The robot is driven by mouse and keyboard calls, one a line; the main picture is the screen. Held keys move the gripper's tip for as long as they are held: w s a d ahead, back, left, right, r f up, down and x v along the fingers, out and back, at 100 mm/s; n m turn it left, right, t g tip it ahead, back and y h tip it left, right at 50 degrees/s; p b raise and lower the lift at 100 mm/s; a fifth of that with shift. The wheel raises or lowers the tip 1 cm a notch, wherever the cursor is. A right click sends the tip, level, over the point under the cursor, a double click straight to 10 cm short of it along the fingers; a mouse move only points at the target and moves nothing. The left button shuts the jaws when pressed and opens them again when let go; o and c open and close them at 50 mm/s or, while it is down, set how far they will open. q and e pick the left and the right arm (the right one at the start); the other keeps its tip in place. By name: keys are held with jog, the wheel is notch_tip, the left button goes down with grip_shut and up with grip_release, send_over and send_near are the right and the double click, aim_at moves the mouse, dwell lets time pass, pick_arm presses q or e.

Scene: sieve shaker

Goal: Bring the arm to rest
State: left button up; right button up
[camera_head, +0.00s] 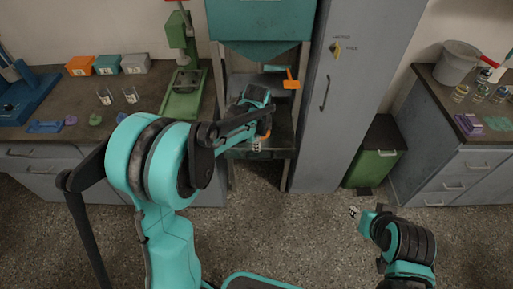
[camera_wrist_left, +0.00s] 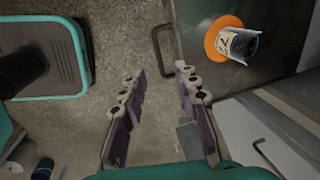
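My left arm reaches over to the teal hopper stand (camera_head: 260,22), and its gripper (camera_head: 262,128) is at the stand's lower shelf in the head view. In the left wrist view the left gripper (camera_wrist_left: 163,92) is open, with nothing between its purple-padded fingers. A clear cup (camera_wrist_left: 240,44) with a white marked label stands on an orange disc (camera_wrist_left: 213,38), apart from and to the right of the fingers. My right gripper (camera_head: 362,216) hangs low at the lower right of the head view; its fingers are too small to read.
A tall grey cabinet (camera_head: 345,110) stands right of the stand, with a green bin (camera_head: 372,155) beside it. The left bench (camera_head: 60,97) holds coloured boxes, glasses and a green press (camera_head: 183,75). The right bench (camera_head: 450,95) holds jars and a bucket. Floor (camera_head: 300,240) between is clear.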

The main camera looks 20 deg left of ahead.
pick_arm(q)
jog(key=shift+s+r, duration=0.1)
jog(key=shift+r, duration=0.4)
jog(key=s+r+n+t, duration=0.2)
jog(key=s+r+n, duration=0.2)
jog(key=s+n, duration=0.3)
jog(key=s+r+n+t, duration=0.3)
jog(key=s+n, duration=0.4)
jog(key=s, duration=0.8)
jog(key=shift+s+r+n+h, duration=0.15)
jog(key=shift+r+n+h, duration=0.15)
jog(key=shift+r+n, duration=0.1)
dwell(1.0)
